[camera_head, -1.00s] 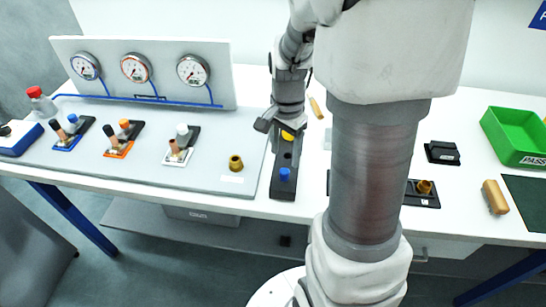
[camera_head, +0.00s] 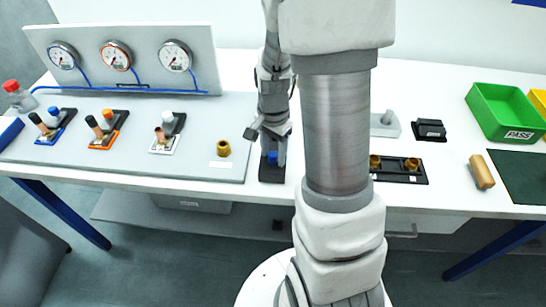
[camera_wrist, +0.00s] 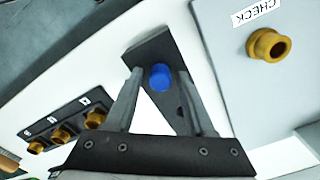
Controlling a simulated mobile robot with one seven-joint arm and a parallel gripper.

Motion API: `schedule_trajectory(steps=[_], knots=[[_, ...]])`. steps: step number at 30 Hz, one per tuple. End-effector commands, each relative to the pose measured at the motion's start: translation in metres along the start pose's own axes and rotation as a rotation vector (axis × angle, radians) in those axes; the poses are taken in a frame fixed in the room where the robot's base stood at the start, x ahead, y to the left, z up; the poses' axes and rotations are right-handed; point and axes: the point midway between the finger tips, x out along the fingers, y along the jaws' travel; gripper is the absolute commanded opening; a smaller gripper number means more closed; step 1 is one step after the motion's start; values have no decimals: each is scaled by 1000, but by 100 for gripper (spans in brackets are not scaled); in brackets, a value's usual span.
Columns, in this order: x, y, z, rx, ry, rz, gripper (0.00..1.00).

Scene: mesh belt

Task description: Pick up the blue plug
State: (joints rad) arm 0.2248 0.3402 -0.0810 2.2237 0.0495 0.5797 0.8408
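The blue plug (camera_head: 272,157) stands in a dark holder strip (camera_head: 271,176) near the table's front edge, partly hidden by my gripper in the head view. In the wrist view the blue plug (camera_wrist: 159,78) shows between the tips of my gripper (camera_wrist: 159,73), with a finger on each side and a visible gap. My gripper is open and pointing down over the holder. I cannot tell how far down the plug the fingertips reach.
A brass fitting (camera_head: 223,148) stands on the grey gauge panel (camera_head: 200,170) left of the holder. A black strip with brass fittings (camera_head: 411,164) lies to the right. A green bin (camera_head: 483,103) and tan block (camera_head: 482,171) are farther right.

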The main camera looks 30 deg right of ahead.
Motion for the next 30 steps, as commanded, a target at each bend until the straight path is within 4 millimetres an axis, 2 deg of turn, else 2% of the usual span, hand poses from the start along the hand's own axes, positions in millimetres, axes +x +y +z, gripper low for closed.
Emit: schedule_trajectory(steps=[1, 6, 8, 9, 23, 26, 30], knots=[[0, 0, 0, 0, 0, 0, 43], [0, 0, 0, 0, 0, 0, 13], [0, 0, 0, 0, 0, 0, 2], [0, 0, 0, 0, 0, 0, 0], [-6, -1, 0, 0, 2, -2, 0], [-15, -1, 0, -1, 2, -3, 0], [-38, -2, 0, -1, 4, -5, 0]])
